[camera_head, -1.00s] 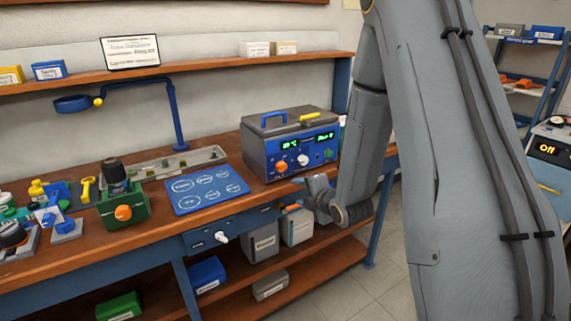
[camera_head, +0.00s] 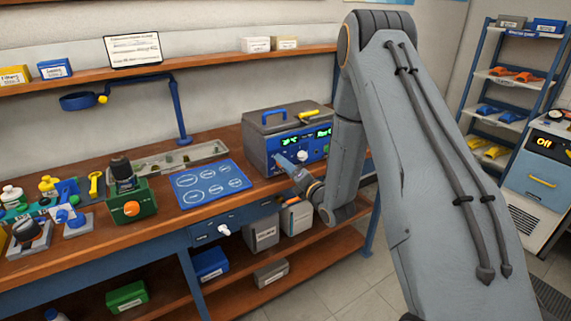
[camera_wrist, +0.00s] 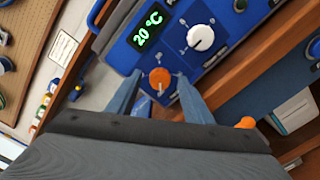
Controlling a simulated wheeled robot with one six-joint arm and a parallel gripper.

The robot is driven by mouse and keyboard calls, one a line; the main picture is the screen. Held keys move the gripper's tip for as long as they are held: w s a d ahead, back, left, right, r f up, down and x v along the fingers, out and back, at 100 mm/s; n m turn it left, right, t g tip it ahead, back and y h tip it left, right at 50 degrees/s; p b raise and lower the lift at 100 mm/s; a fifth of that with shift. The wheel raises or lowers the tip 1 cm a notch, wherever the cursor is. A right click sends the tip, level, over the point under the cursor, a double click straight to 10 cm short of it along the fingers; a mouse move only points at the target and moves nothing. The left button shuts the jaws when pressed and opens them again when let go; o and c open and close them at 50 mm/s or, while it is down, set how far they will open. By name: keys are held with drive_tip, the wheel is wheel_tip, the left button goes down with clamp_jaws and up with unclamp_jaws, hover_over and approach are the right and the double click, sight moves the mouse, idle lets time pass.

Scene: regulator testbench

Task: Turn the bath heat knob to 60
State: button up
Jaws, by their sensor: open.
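The bath (camera_head: 262,142) is a grey box with a blue front panel on the bench. In the wrist view its green display (camera_wrist: 149,24) reads 20 °C. An orange knob (camera_wrist: 160,77) sits below that display, with a larger white knob (camera_wrist: 201,37) beside it. My gripper (camera_head: 283,160) is at the panel's lower left in the head view and hides the orange knob there. In the wrist view my open gripper (camera_wrist: 159,75) has one finger on each side of the orange knob. I cannot tell whether either finger touches it.
A blue mat (camera_head: 207,187) with white circles lies left of the bath. A green box with an orange knob (camera_head: 131,208) stands farther left. The wooden bench edge runs close below the bath panel. A bench drawer (camera_head: 233,226) has a white knob.

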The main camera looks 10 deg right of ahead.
drive_tip(key=shift+w+a, duration=0.15)
drive_tip(key=shift+w, duration=0.25)
drive_tip(key=c, duration=1.1)
drive_tip(key=shift+o, duration=0.2)
